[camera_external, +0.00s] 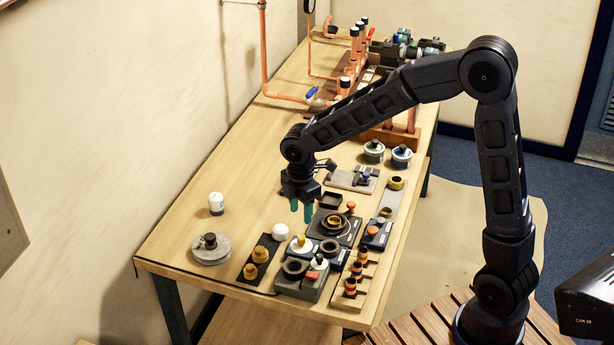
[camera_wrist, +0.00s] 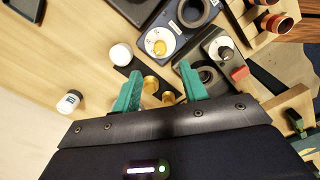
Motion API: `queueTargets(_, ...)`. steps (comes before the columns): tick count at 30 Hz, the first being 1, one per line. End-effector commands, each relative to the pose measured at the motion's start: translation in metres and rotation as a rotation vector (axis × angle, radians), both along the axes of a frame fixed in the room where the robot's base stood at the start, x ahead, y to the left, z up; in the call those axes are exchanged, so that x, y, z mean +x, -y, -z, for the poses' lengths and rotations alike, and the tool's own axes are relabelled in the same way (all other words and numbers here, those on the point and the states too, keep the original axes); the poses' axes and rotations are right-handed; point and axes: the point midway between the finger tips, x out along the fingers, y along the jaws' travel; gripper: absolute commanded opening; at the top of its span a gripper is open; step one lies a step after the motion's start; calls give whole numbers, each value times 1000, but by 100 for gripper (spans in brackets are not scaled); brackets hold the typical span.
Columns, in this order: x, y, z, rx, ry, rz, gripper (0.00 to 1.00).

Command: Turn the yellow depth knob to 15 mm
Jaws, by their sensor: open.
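The yellow depth knob (camera_external: 301,240) sits on a round white dial on a dark device with a black ring beside it. In the wrist view the yellow knob (camera_wrist: 159,47) shows on its white dial, with marks too small to read. My gripper (camera_external: 301,213) is open and empty, its teal fingers pointing down, above the bench and beyond the knob. In the wrist view the fingertips of my gripper (camera_wrist: 160,72) are apart, and the knob appears past the gap between them, not touched.
A grey block with a red button (camera_external: 318,262), a white dome (camera_external: 280,231) and brass pieces (camera_external: 258,262) stand close by. A wooden rack with copper fittings (camera_external: 350,286) lies to the right. The bench's left part (camera_external: 185,225) is mostly free. Copper pipes (camera_external: 264,50) rise behind.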

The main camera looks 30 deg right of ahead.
Motion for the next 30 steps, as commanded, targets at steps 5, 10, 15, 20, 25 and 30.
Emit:
queueTargets(5,-1,0,32,-2,-4,1,43)
queueTargets(10,-1,0,60,-2,-3,0,43)
queueTargets(15,-1,1,80,-1,-2,2,43)
queueTargets(20,0,0,89,0,0,1,43)
queueTargets(25,0,1,91,0,0,2,43)
queueTargets(30,0,1,91,0,0,2,39)
